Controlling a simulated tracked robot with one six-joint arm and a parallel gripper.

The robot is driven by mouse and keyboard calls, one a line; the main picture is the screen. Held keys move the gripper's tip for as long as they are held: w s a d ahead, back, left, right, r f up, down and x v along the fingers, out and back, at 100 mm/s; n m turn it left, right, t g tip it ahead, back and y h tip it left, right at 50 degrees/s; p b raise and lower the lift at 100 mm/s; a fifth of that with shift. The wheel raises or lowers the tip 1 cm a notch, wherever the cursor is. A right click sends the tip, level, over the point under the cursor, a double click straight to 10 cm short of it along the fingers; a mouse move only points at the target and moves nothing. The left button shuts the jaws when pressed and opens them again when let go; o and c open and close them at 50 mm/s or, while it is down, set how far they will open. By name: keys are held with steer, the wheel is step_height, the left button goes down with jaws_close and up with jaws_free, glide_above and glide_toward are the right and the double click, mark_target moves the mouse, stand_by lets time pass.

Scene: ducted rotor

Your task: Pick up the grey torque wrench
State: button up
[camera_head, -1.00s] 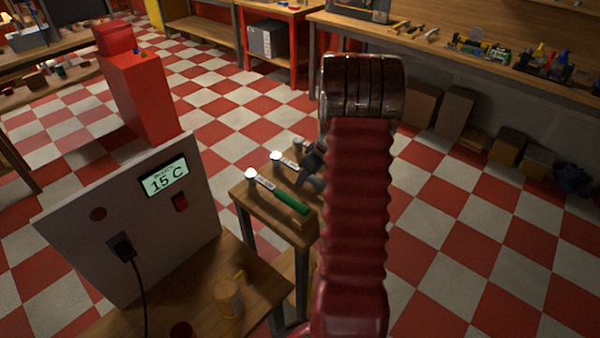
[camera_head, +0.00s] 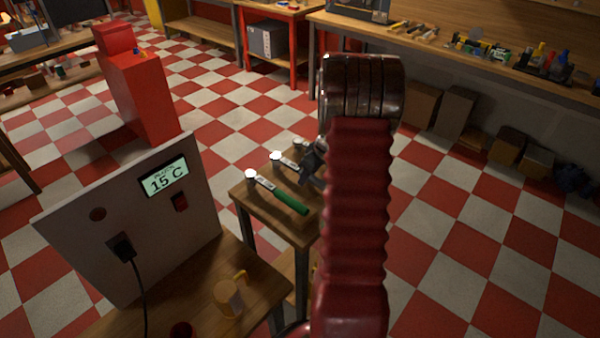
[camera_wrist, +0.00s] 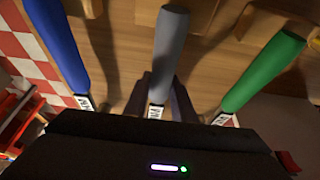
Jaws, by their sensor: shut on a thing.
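The grey torque wrench (camera_wrist: 171,45) runs down the middle of the wrist view, its grey handle toward the top. My gripper (camera_wrist: 160,100) is shut on it, near where the handle meets the labelled shaft. In the head view my gripper (camera_head: 313,160) is over the small wooden table, partly behind my red arm. The grey wrench's shiny head (camera_head: 276,156) shows left of it; its handle is hidden there. I cannot tell whether the wrench is clear of the tabletop.
A green-handled wrench (camera_wrist: 264,72) lies to the right and a blue-handled one (camera_wrist: 57,42) to the left in the wrist view. Checkered floor is open beyond.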

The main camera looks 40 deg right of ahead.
jaws_close()
step_height(320, 180, up, 10)
steer(key=shift+r, duration=0.1)
stand_by(0.5)
stand_by(0.5)
